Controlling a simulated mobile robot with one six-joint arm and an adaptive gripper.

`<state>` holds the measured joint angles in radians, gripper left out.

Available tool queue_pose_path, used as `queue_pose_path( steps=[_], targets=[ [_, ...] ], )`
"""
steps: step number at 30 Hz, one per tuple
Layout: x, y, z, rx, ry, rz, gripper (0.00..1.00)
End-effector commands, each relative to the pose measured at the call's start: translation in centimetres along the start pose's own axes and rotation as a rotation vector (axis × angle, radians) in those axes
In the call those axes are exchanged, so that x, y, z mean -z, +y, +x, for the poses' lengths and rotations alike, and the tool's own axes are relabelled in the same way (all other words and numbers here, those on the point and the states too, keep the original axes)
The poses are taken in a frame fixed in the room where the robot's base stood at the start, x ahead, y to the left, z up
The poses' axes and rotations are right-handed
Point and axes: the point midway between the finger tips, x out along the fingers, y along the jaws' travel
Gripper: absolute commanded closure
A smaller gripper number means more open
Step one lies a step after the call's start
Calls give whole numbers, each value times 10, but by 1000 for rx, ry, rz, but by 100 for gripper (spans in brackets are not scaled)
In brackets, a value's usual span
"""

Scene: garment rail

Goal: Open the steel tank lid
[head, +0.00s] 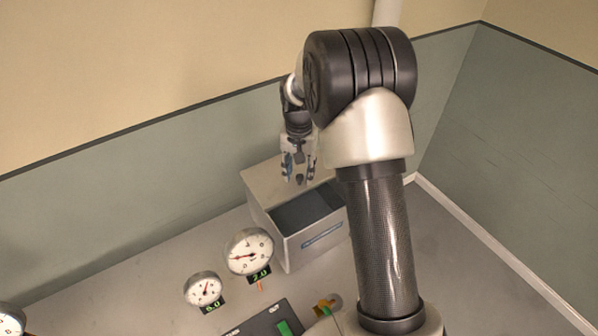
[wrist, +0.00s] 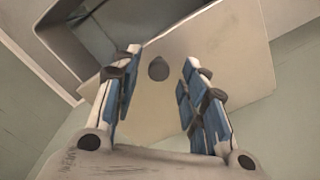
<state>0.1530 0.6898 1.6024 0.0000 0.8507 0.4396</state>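In the wrist view the lid (wrist: 225,50) lies beyond my fingers, with the dark tank opening (wrist: 110,30) at upper left. A dark round knob (wrist: 158,68) on the lid appears between my fingertips, with gaps on both sides. My gripper (head: 299,180) is open above the tank, pointing down; it also shows in the wrist view (wrist: 163,60).
Two dial gauges (head: 249,251) (head: 204,289) with green digital readouts stand left of the tank. A dark panel with a green handle (head: 288,327) and a brass-coloured part (head: 327,304) are in front. Walls close the back and right.

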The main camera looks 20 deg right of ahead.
Motion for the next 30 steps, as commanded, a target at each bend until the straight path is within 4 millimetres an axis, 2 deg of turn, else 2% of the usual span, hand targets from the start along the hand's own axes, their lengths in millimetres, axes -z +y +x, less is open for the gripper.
queue_pose_path(
  steps=[12,15,21,30],
  targets=[
    [1,0,-83,3,6,0,60],
    [1,0,-98,2,5,0,60],
    [0,0,-114,1,2,0,60],
    [0,0,-115,1,1,0,60]
  ],
)
